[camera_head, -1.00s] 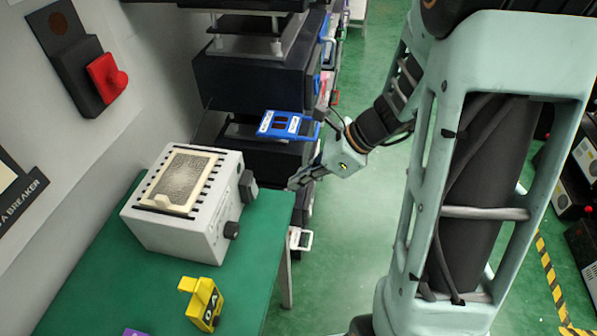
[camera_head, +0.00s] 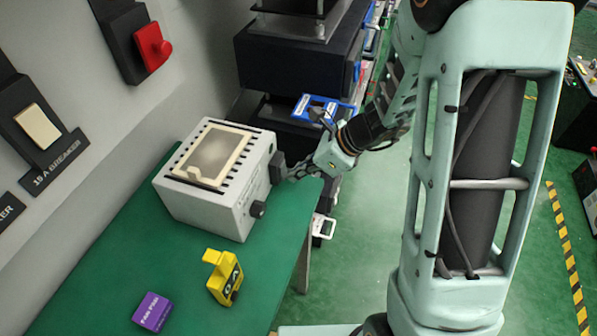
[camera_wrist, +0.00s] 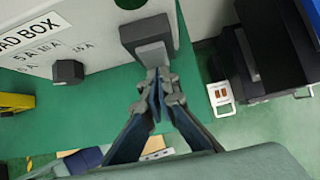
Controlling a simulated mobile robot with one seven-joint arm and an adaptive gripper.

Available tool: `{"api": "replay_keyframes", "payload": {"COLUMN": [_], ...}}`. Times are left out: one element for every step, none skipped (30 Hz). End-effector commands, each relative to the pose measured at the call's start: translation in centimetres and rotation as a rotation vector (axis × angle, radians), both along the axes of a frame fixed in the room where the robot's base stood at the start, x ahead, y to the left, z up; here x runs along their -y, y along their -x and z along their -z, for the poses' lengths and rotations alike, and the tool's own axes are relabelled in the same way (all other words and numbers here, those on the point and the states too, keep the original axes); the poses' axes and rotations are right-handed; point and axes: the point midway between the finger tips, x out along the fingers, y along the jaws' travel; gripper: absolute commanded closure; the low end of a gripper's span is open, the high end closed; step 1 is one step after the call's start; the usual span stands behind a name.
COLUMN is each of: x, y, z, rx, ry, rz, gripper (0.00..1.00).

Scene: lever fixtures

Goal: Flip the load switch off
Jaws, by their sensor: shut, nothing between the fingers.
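The load box (camera_head: 208,205) is a pale grey case with a vented top, standing on the green bench. In the wrist view its label ends in "AD BOX" (camera_wrist: 35,33). The load switch (camera_wrist: 153,54) is a grey paddle in a dark housing on the box's side face; it also shows in the head view (camera_head: 277,167). My gripper (camera_wrist: 158,76) is shut and empty, its tips at the paddle's lower edge in the wrist view. I cannot tell whether they touch it. In the head view my gripper (camera_head: 293,174) is just right of the switch.
A dark round knob (camera_wrist: 68,71) sits beside the switch on the same face. Dark shelving stands behind.

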Motion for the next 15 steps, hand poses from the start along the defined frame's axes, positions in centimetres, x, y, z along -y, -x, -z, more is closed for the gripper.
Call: {"api": "replay_keyframes", "payload": {"x": [0.01,0.0,-0.02,-0.06,-0.08,-0.15,-0.23,-0.29,-0.32,-0.4,-0.47,-0.54,-0.58,-0.64,-0.73], "y": [-0.01,-0.01,-0.03,-0.04,-0.06,-0.1,-0.1,-0.14,-0.18,-0.2,-0.21,-0.25,-0.26,-0.28,-0.3], "z": [0.08,0.17,0.32,0.44,0.58,0.75,0.84,0.91,0.97,0.99,1.0,1.01,1.0,0.96,0.92], "rx": [0.001,0.001,0.004,0.005,0.008,0.013,0.016,0.02,0.025,0.029,0.032,0.037,0.04,0.043,0.046], "ry": [-0.002,-0.006,-0.011,-0.018,-0.026,-0.038,-0.048,-0.059,-0.072,-0.082,-0.092,-0.103,-0.111,-0.118,-0.126], "rz": [0.0,0.001,0.001,0.002,0.002,0.002,0.002,0.002,0.003,0.003,0.002,0.002,0.002,0.001,0.0], "gripper": [1.0,1.0,1.0,1.0,1.0,1.0,1.0,1.0,1.0,1.0,1.0,1.0,1.0,1.0,1.0]}}
